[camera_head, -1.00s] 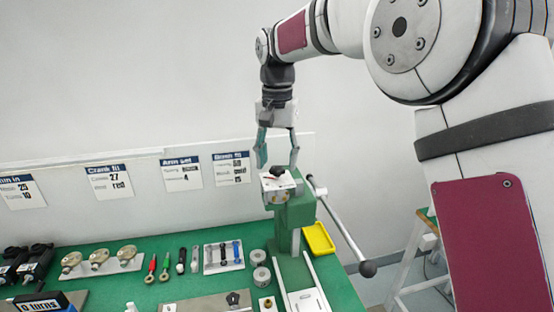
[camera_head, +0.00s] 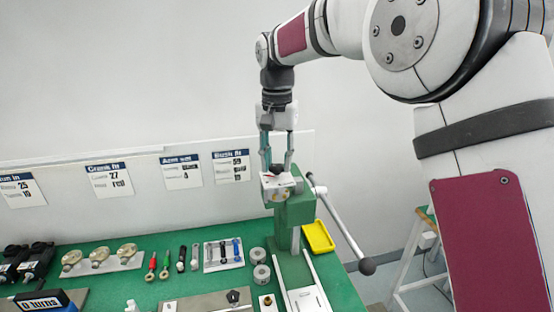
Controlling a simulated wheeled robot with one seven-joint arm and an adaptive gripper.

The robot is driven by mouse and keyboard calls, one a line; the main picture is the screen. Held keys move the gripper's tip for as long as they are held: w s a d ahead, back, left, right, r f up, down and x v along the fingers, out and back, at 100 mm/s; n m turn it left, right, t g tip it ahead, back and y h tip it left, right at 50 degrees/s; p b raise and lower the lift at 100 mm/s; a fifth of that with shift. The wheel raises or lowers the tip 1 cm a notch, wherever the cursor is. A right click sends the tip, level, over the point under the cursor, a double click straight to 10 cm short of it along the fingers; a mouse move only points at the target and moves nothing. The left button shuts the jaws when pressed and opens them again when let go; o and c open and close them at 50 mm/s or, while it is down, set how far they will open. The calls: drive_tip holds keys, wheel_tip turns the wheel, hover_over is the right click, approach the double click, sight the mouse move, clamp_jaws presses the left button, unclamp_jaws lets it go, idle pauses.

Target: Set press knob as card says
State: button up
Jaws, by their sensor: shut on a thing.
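The green press (camera_head: 294,213) stands at the right end of the green bench, with a lever arm ending in a dark ball at its right. A light dial plate (camera_head: 277,183) sits on its top, with the small dark press knob (camera_head: 278,171) at its middle. My gripper (camera_head: 278,168) points straight down over the plate and is shut on the knob, a finger on each side. The knob is partly hidden by the fingers. Cards hang on the back panel; the "Arm set" card (camera_head: 181,173) shows a 4, and the "Bush fit" card (camera_head: 232,167) has text too small to read surely.
Hand tools (camera_head: 166,264) and a spanner rack (camera_head: 223,255) lie left of the press. The lever (camera_head: 343,231) sticks out to the right.

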drive_tip(key=n+b, duration=0.1)
drive_tip(key=n, duration=0.5)
drive_tip(key=shift+b, duration=0.35)
drive_tip(key=n+b, duration=0.1)
drive_tip(key=n, duration=0.4)
drive_tip(key=shift+n, duration=0.3)
drive_tip(key=o, duration=1.2)
drive_tip(key=shift+r, duration=0.1)
